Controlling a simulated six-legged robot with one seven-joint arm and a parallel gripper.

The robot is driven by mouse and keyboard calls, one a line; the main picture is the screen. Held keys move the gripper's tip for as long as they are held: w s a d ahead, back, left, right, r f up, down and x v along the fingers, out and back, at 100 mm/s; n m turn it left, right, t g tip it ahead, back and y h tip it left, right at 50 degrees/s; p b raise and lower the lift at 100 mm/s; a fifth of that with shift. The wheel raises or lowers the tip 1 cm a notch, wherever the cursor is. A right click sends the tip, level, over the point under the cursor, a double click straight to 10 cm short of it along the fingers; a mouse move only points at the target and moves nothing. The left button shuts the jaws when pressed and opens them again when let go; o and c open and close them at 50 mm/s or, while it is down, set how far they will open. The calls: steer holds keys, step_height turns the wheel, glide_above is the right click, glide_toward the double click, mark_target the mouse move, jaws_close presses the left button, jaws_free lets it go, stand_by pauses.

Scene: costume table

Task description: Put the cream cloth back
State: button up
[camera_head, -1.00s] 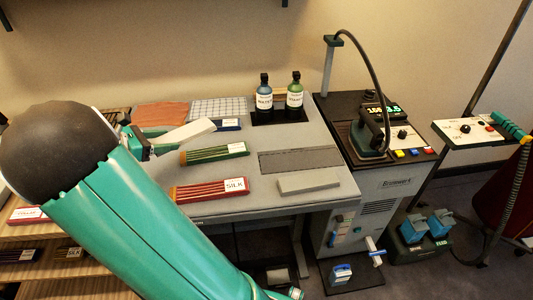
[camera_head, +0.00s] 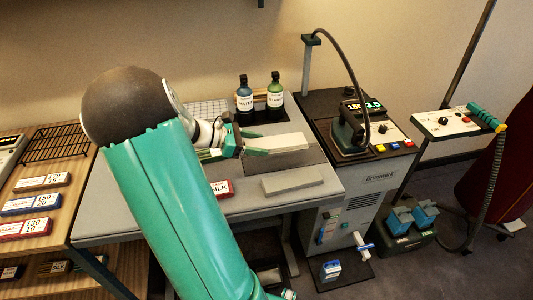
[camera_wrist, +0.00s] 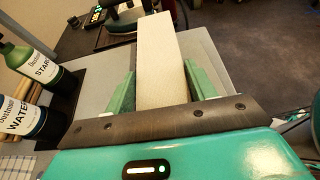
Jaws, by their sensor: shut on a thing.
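The cream cloth (camera_head: 280,143), a long pale folded strip, is between the fingers of my gripper (camera_head: 243,144). In the head view it is held out over the table, above or near the dark grey rectangle (camera_head: 312,156); the exact height is hard to tell. In the wrist view the cream cloth (camera_wrist: 158,60) points away from me between the two green fingers of my gripper (camera_wrist: 160,92). My gripper is shut on it. The cloth hides part of the dark rectangle.
A grey block (camera_head: 292,185) lies in front of the dark rectangle. Two bottles, WATER (camera_head: 244,97) and STARCH (camera_head: 275,93), stand behind. An iron (camera_head: 347,130) sits on the unit at right. A red SILK pack (camera_head: 221,188) is partly hidden by my arm.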

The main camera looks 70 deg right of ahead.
glide_above(265, 158)
steer(key=f, duration=0.6)
steer(key=shift+a+f, duration=0.2)
steer(key=shift+a, duration=0.05)
steer(key=shift+d+f, duration=0.2)
steer(key=shift+f, duration=1.55)
steer(key=o, duration=1)
steer(key=shift+f, duration=0.15)
steer(key=shift+o, duration=0.2)
